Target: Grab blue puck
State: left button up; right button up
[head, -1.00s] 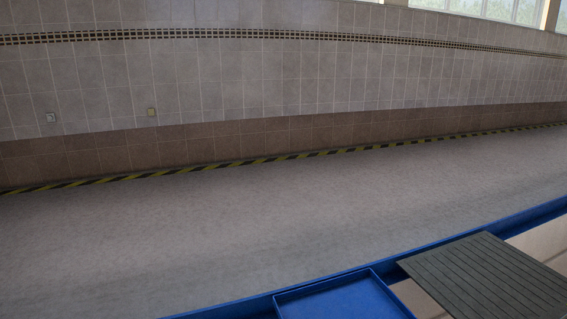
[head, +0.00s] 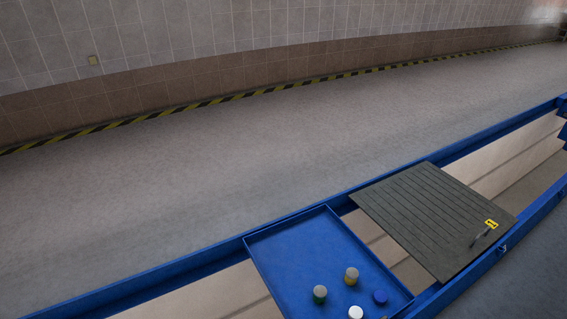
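The blue puck (head: 380,297) is in the blue tray (head: 290,244), near the tray's right edge in the head view. Near it in the tray are a white puck (head: 355,312), a grey-topped puck with a yellow side (head: 351,275) and a grey-topped puck with a green side (head: 320,293). All of them look apart from each other. Neither of my grippers is in view.
A grey ribbed plate (head: 425,215) with a handle (head: 481,234) and a yellow label lies across the blue frame (head: 150,284) right of the tray. A grey floor (head: 250,150) lies behind, clear to the striped wall edge.

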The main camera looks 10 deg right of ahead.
aim_at(380, 296)
jog(key=z, duration=1.1)
